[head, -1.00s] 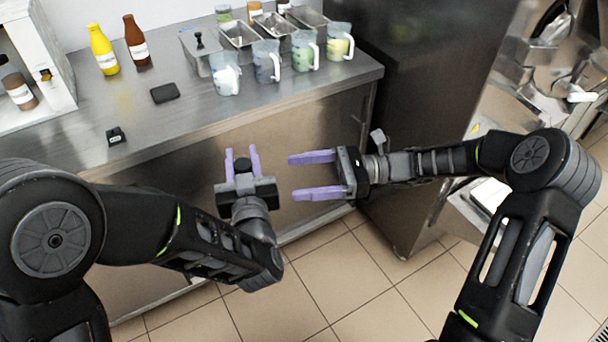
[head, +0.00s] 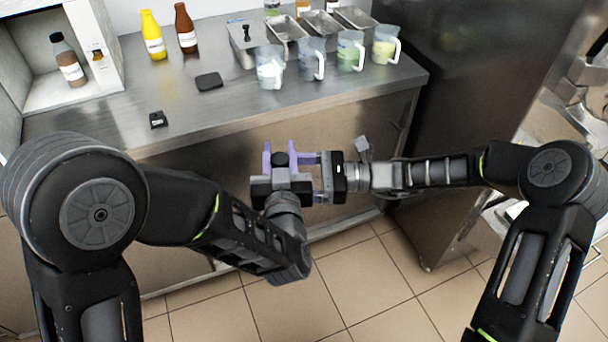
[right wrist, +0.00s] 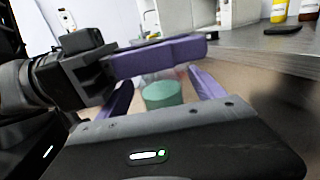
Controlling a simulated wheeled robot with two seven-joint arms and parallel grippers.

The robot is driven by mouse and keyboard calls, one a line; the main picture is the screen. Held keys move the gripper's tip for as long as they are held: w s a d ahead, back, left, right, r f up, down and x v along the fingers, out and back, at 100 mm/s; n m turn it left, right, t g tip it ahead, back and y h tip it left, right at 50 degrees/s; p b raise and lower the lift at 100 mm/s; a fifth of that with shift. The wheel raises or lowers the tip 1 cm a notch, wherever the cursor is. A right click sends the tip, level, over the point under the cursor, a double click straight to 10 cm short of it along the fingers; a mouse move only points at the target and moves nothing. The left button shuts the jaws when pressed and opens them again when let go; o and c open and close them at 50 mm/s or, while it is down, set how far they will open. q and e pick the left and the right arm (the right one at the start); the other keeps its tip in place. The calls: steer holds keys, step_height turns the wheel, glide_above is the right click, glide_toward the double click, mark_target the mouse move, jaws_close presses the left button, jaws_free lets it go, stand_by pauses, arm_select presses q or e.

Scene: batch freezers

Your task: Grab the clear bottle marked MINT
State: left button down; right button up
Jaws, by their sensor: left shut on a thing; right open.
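My left gripper (head: 281,157) is shut on a bottle in front of the counter; from above in the head view only its dark cap shows between the fingers. In the right wrist view the bottle (right wrist: 163,93) looks clear with green contents, partly covered by a purple finger of my left gripper. No label on it can be read. My right gripper (right wrist: 163,92) is open, with a finger on either side of the bottle; whether they touch it I cannot tell. In the head view its fingertips are hidden behind the left gripper.
The steel counter (head: 215,110) lies behind the grippers. It bears a yellow bottle (head: 153,35), a brown bottle (head: 186,29), several clear pitchers, metal pans and a black pad (head: 209,81). A brown-filled bottle (head: 68,62) stands in a white cabinet at left. A dark steel cabinet (head: 480,90) stands right.

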steer(key=shift+a, duration=0.3)
steer(key=shift+c, duration=0.4)
jaws_close()
arm_select(q)
steer(key=c, duration=0.9)
jaws_free()
steer(key=shift+c, duration=0.2)
steer(key=shift+s, duration=0.1)
steer(key=shift+s+d, duration=0.15)
steer(key=shift+s, duration=0.5)
steer(key=s, duration=0.6)
